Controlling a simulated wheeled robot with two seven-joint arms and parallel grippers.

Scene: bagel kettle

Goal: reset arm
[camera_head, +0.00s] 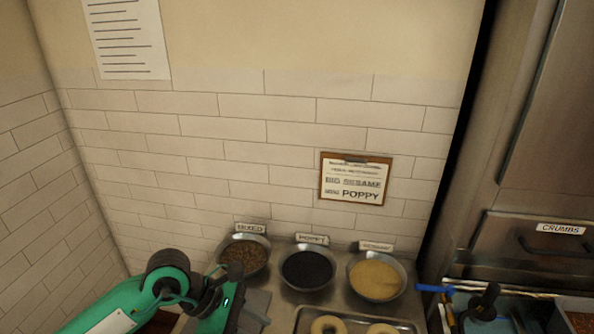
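My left arm comes in green from the lower left, and its dark wrist and gripper (246,312) are at the bottom, in front of the mixed-seed bowl (244,257). The fingers are seen from behind and blend with grey surfaces, so whether they are open or shut does not show. I see nothing clearly held. My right gripper is not recognisable in view.
A poppy bowl (308,269) and a sesame bowl (376,277) stand on the counter by the tiled wall. A metal tray (298,321) holds pale bagel rings. A clipboard (355,178) hangs above. A steel cabinet (535,235) labelled CRUMBS and a blue-handled item (434,288) are right.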

